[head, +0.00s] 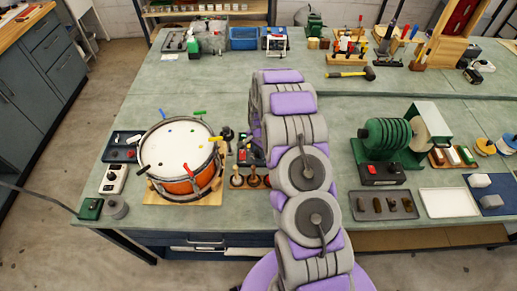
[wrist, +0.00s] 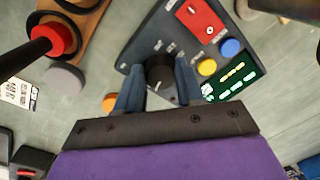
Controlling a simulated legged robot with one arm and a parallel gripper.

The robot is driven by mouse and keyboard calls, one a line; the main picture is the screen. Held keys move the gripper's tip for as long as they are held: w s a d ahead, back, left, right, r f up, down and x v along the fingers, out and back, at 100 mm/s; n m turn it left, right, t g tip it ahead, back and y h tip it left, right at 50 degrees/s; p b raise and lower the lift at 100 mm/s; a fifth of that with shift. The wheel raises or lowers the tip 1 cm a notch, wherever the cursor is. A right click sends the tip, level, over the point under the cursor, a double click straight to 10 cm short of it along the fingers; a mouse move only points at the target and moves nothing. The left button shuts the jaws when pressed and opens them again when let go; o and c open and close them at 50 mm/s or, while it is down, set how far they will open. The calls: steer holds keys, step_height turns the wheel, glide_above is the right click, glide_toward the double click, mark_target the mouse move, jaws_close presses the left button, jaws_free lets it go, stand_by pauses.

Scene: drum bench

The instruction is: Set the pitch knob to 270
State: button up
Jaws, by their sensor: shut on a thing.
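The pitch knob (wrist: 160,70) is a round black knob on a dark control box (wrist: 150,40) in the wrist view. My gripper (wrist: 158,86) is shut on the knob, one blue-grey finger on each side of it. Part of a pale mark shows on the knob, but I cannot read its setting. In the head view my arm covers my gripper and much of the box (head: 248,156).
A red plate (wrist: 201,18), a blue button (wrist: 230,47) and a yellow button (wrist: 207,67) sit near the knob. An orange drum (head: 178,160) stands left of the box. A green coil machine (head: 385,138) stands right of my arm.

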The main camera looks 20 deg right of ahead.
stand_by(0.4)
steer(key=o, duration=1)
steer(key=shift+r, duration=0.15)
steer(key=shift+s+d+r+p, duration=0.1)
steer(key=shift+r+p, duration=0.05)
steer(key=shift+r, duration=2.7)
steer(key=shift+s+d+r+p, duration=0.1)
steer(key=shift+s+r, duration=0.05)
steer(key=shift+r, duration=2.65)
steer(key=shift+s+r+p, duration=0.1)
steer(key=shift+r+p, duration=0.05)
steer(key=shift+r, duration=2.7)
